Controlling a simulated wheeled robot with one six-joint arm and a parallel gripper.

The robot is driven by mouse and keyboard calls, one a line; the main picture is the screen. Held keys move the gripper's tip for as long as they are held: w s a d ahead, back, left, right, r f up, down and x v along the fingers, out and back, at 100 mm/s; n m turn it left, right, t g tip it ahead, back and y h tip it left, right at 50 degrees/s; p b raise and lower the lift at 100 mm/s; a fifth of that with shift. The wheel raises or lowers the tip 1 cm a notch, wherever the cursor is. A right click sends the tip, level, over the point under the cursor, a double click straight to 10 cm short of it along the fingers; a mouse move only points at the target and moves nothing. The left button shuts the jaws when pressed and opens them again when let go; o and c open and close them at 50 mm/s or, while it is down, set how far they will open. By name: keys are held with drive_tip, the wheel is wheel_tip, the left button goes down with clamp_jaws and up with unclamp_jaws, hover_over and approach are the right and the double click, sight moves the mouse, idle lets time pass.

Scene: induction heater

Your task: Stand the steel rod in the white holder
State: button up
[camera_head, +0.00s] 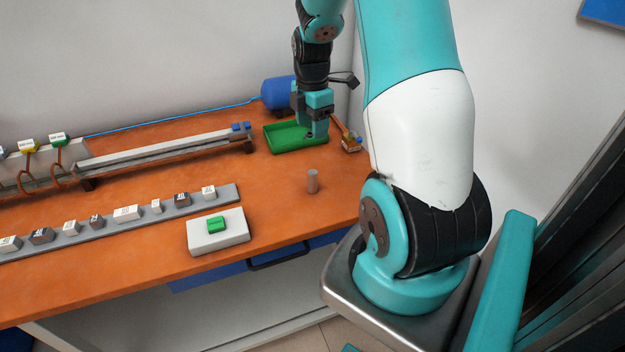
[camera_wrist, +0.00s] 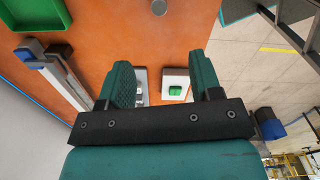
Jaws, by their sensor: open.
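A short grey metal cylinder, which looks like the steel rod (camera_head: 312,181), stands upright on the orange table near its right front. It also shows at the top edge of the wrist view (camera_wrist: 158,7), partly cut off. My gripper (camera_head: 316,132) is over the green tray's right part, behind the rod in the head view. In the wrist view its fingers (camera_wrist: 160,62) are apart with nothing held between them. I cannot pick out a white holder for certain; the white box (camera_head: 218,238) in front carries a green button.
The green tray (camera_head: 272,144) looks empty where visible. A blue cylinder (camera_head: 277,94) lies behind it, and a small brass-coloured part (camera_head: 351,143) is at right. A long metal rail (camera_head: 165,153) and a grey strip with several small blocks (camera_head: 100,222) fill the left. Table around the rod is clear.

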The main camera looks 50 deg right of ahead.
sight(313, 172)
wheel_tip(313, 172, down, 12)
drive_tip(key=shift+d+r+p, duration=0.1)
drive_tip(key=shift+p, duration=0.95)
drive_tip(key=shift+f+p, duration=0.95)
drive_tip(key=shift+f, duration=1.75)
clamp_jaws()
